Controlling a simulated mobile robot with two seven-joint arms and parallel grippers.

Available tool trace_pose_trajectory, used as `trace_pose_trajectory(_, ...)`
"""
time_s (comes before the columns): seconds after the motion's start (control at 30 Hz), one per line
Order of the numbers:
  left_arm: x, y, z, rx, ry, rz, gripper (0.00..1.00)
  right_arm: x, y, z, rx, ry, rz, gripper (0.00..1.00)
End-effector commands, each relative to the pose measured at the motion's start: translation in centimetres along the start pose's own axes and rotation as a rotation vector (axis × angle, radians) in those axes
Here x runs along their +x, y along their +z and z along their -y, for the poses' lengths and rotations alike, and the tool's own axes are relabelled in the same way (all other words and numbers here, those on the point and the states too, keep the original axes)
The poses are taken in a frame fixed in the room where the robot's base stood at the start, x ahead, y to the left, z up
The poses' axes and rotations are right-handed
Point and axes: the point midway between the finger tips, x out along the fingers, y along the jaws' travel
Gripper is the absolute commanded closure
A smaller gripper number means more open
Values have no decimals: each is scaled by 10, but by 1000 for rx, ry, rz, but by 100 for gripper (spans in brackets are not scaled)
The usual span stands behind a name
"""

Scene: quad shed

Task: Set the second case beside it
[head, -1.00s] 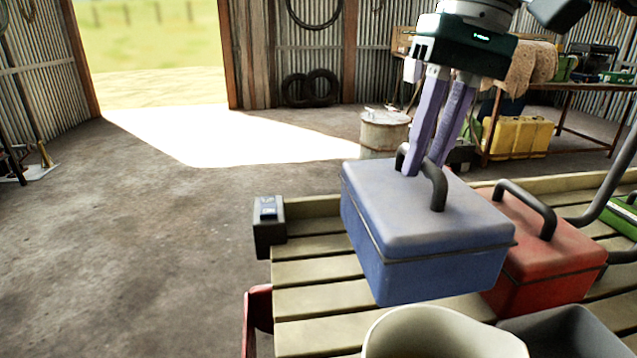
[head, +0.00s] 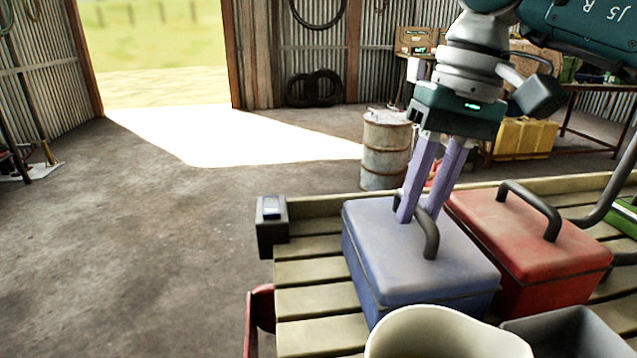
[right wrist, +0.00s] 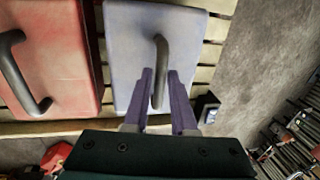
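The blue case (head: 415,265) is upright on the slatted bench (head: 315,301), as far as I can tell resting on it. It stands just left of the red case (head: 530,255), with a narrow gap between them; the red case also shows in the right wrist view (right wrist: 55,50). My right gripper (head: 418,218) is above the blue case with its purple fingers on both sides of the dark handle (right wrist: 160,70), seemingly closed on it. The case's lower front is hidden by a cream container. My left gripper is not in view.
A cream container (head: 445,335) and a grey bin (head: 560,335) are in front of the cases. A small dark box (head: 271,225) sits at the bench's left corner. A rusty drum (head: 386,150) stands behind the bench. Slats left of the blue case are bare.

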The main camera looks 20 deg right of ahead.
Motion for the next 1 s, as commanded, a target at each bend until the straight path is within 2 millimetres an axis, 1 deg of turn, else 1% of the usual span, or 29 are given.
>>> trace_pose_trajectory(0.03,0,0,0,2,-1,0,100,0,0,0,0,0,0,68)
trace_pose_trajectory(0.17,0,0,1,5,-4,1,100,0,0,0,0,0,0,54)
trace_pose_trajectory(0.4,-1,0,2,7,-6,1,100,-1,0,0,0,0,0,53)
trace_pose_trajectory(0.5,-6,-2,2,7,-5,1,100,-6,0,1,0,0,0,53)
trace_pose_trajectory(0.53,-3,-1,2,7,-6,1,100,-8,-1,1,0,0,-3,53)
trace_pose_trajectory(0.67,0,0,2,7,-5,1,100,-30,-1,0,-1,1,-7,53)
trace_pose_trajectory(0.9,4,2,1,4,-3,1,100,-86,-1,1,1,-1,-6,53)
trace_pose_trajectory(1.0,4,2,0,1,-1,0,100,-104,-1,1,1,0,-4,53)
